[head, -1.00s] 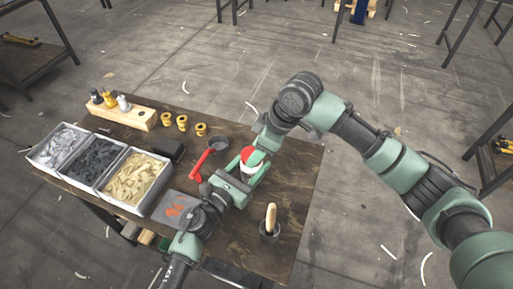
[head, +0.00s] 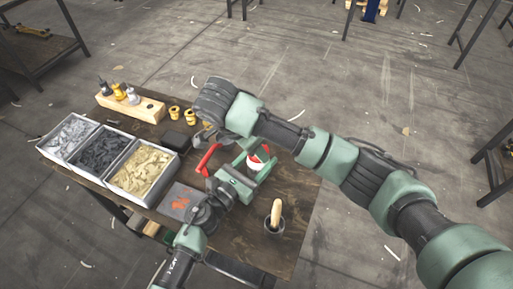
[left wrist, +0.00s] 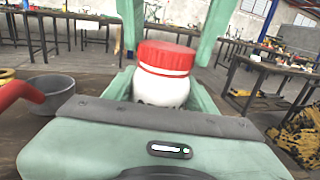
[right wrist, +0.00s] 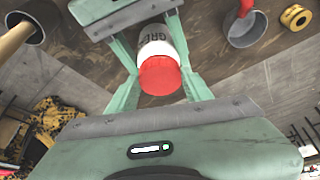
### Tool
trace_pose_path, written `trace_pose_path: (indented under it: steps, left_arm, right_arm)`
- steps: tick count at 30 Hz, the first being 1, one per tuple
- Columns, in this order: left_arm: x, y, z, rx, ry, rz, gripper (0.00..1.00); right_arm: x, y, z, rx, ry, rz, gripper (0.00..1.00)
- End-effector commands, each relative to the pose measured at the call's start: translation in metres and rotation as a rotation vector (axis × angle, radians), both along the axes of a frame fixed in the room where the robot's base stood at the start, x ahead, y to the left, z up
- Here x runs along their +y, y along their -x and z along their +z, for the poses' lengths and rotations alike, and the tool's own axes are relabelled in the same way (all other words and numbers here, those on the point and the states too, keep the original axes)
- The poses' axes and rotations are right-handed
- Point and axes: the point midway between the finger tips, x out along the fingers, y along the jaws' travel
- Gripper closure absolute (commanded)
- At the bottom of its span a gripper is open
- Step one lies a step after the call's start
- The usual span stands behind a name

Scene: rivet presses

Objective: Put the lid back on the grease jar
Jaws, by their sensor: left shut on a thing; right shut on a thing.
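The grease jar (left wrist: 160,90) is white with dark lettering and stands upright. My left gripper (left wrist: 163,98) is shut around its body. The red lid (left wrist: 167,57) sits level on the jar's top, with no gap that I can see. The lid also shows in the right wrist view (right wrist: 160,76). My right gripper (right wrist: 160,82) comes from above and is shut on the lid, one finger on each side. In the head view the jar (head: 255,163) is partly hidden by the grippers.
A red-handled grey pan (right wrist: 246,28) and yellow bushings (right wrist: 295,17) are close by. A cup with a wooden-handled tool (head: 275,215) stands at the table's front right. Three bins (head: 139,170) of parts and a wooden block with bottles (head: 130,106) fill the left.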

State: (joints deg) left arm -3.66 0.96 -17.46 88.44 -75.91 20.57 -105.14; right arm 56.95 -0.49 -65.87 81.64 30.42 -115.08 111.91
Motion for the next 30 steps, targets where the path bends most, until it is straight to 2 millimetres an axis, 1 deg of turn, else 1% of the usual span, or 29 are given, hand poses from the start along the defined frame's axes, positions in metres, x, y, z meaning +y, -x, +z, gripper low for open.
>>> trace_pose_path:
  steps: [1, 5, 6, 9, 12, 15, 18, 26, 27, 29, 30]
  left_arm:
    - [-0.002, 0.001, -0.001, 0.001, -0.001, -0.004, 1.0]
    - [-0.002, 0.001, -0.001, 0.001, -0.001, -0.004, 1.0]
    - [-0.002, 0.001, -0.001, 0.001, -0.001, -0.004, 1.0]
    - [-0.002, 0.001, -0.001, 0.001, -0.001, -0.004, 1.0]
    - [-0.002, 0.001, -0.001, 0.001, -0.001, -0.005, 1.0]
    - [-0.002, 0.001, -0.001, 0.001, -0.001, -0.005, 1.0]
    - [-0.002, 0.001, -0.001, 0.001, 0.001, -0.005, 1.0]
    - [-0.003, 0.002, -0.001, 0.001, 0.002, -0.006, 1.0]
    - [-0.003, 0.002, -0.001, 0.001, 0.002, -0.006, 1.0]
    - [-0.003, 0.002, -0.001, 0.002, 0.001, -0.006, 1.0]
    - [-0.002, 0.002, -0.001, 0.002, 0.001, -0.006, 1.0]
  right_arm:
    - [0.003, -0.003, 0.002, -0.004, 0.003, -0.107, 0.87]
    - [0.004, -0.008, 0.002, 0.0, 0.001, -0.464, 0.87]
    - [0.004, -0.009, 0.002, 0.0, -0.001, -0.586, 0.87]
    - [0.005, -0.012, 0.001, 0.004, -0.006, -0.868, 0.87]
    - [0.004, -0.015, 0.001, 0.007, -0.01, -1.106, 0.87]
    - [0.003, -0.017, 0.0, 0.008, -0.013, -1.274, 0.87]
    - [0.002, -0.017, 0.0, 0.007, -0.011, -1.351, 0.87]
    - [0.001, -0.018, 0.0, 0.004, -0.011, -1.361, 0.87]
    - [0.001, -0.018, 0.0, 0.005, -0.011, -1.36, 0.47]
    - [0.001, -0.018, 0.0, 0.005, -0.011, -1.36, 0.31]
    - [0.001, -0.017, 0.0, 0.005, -0.011, -1.36, 0.28]
